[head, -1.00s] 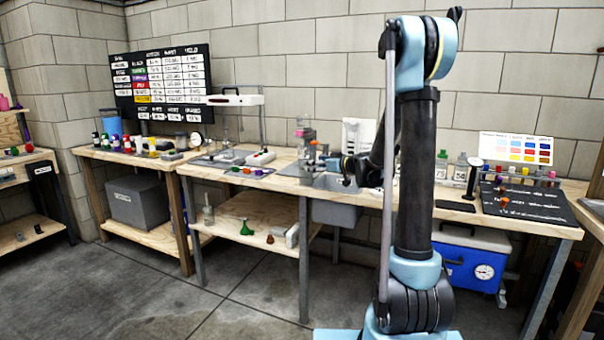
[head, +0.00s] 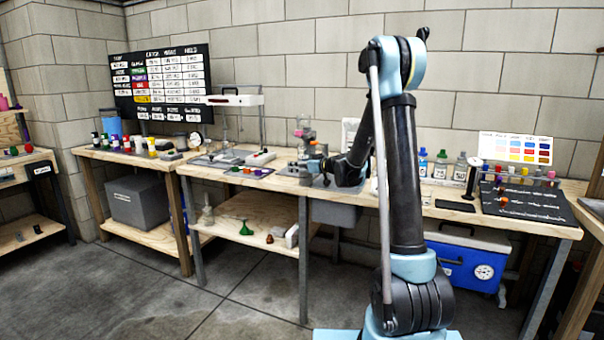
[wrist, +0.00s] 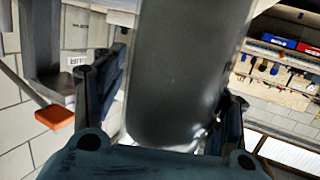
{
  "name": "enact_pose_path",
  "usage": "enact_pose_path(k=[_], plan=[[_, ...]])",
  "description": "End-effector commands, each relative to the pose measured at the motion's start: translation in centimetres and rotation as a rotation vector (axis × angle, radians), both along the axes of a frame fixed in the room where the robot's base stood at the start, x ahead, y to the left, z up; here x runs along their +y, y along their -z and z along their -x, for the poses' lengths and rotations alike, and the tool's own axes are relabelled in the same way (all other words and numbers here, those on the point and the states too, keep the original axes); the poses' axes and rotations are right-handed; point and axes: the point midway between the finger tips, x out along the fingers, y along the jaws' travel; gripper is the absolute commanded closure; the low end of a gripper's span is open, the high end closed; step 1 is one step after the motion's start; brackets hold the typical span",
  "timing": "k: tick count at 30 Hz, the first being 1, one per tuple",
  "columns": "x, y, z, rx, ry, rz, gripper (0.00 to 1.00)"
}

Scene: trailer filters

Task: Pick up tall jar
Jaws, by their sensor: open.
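A tall, grey, see-through cylinder, which looks like the tall jar (wrist: 185,60), fills the middle of the wrist view. My gripper (wrist: 168,105) is open, with one dark finger on each side of it. A gap shows on the left side; I cannot tell whether the right finger touches. In the head view a clear upright vessel with pink in it (head: 303,124) stands near the bench's middle, probably the same jar. My gripper (head: 318,166) is low beside it there, partly hidden by my arm.
Several capped bottles (head: 440,166) stand farther right, near a black board (head: 525,205). A white-topped stand (head: 236,100) and small tools are to the left. A block wall is behind.

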Motion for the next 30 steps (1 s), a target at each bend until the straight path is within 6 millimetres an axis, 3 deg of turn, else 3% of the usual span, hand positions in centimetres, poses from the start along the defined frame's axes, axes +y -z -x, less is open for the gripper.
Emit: enact_pose_path(k=[7,15,30], plan=[[0.20,0.05,-0.16,0.000,0.000,0.000,0.34],[0.20,0.04,-0.14,0.001,0.000,-0.001,0.95],[0.27,0.05,-0.11,0.001,-0.001,-0.001,1.00]])
